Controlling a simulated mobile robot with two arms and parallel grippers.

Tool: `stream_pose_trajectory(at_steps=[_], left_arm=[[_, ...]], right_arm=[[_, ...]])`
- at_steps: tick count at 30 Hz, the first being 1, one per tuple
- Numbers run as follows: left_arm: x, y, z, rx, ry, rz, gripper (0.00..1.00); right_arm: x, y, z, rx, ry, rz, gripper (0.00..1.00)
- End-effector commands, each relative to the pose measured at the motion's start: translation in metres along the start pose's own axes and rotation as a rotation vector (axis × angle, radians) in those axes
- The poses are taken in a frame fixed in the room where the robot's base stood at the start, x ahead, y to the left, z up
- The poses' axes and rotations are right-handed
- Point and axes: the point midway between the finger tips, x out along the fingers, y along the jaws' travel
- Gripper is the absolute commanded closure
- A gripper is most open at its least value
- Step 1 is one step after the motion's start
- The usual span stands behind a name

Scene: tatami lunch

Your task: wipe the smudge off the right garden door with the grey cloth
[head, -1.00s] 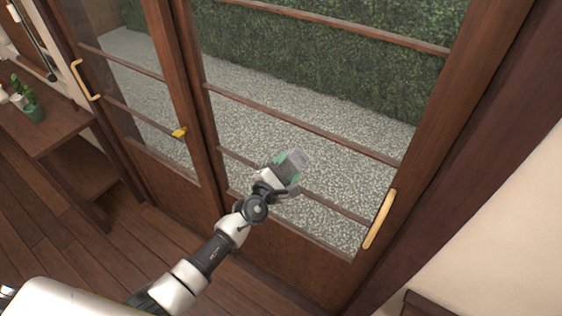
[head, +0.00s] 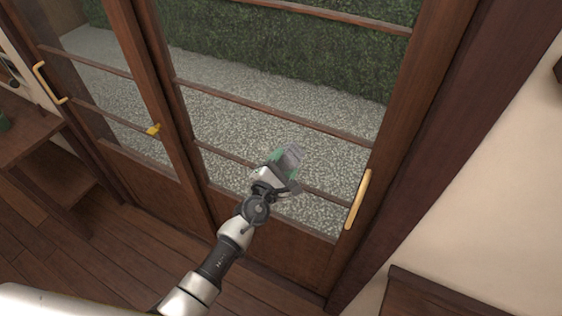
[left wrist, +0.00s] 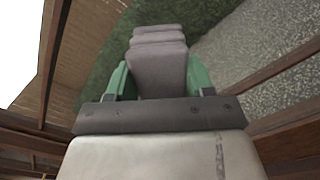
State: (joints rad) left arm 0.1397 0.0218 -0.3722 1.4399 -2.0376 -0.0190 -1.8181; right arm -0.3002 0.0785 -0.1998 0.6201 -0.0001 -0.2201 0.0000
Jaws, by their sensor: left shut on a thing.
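My left gripper (head: 286,160) is shut on the grey cloth (head: 292,154). In the head view it is in front of the lower glass of the right garden door (head: 262,130); I cannot tell whether the cloth touches the glass. In the left wrist view the folded grey cloth (left wrist: 158,62) sits between the green fingers of the left gripper (left wrist: 158,80). I see no smudge on the visible glass; the gripper and cloth hide part of the pane. My right gripper is not in view.
The right door has a pale vertical handle (head: 358,199) at its right side. A yellow latch (head: 153,130) is on the frame between the doors. The left door has a handle (head: 48,83). A wooden shelf (head: 30,135) stands at left, and a low wooden piece (head: 430,298) at lower right.

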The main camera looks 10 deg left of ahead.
Motion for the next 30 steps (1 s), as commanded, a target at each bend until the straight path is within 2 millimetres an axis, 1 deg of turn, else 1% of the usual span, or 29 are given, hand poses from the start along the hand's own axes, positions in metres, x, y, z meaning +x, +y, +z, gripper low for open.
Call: stream_pose_trajectory(at_steps=[5,18,21,24,30], left_arm=[[-0.005,0.0,-0.001,0.0,0.001,0.0,0.66],[-0.049,0.0,-0.001,0.0,0.002,0.0,0.66],[-0.056,0.0,-0.001,0.0,0.001,0.001,0.66],[-0.06,0.0,-0.001,0.0,0.002,0.001,0.66],[-0.06,0.001,-0.001,0.0,0.001,0.001,0.66]], right_arm=[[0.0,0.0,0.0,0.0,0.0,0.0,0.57],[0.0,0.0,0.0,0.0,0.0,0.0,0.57],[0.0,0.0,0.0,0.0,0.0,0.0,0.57],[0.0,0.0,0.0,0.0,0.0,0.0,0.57],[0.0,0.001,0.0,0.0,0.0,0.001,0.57]])
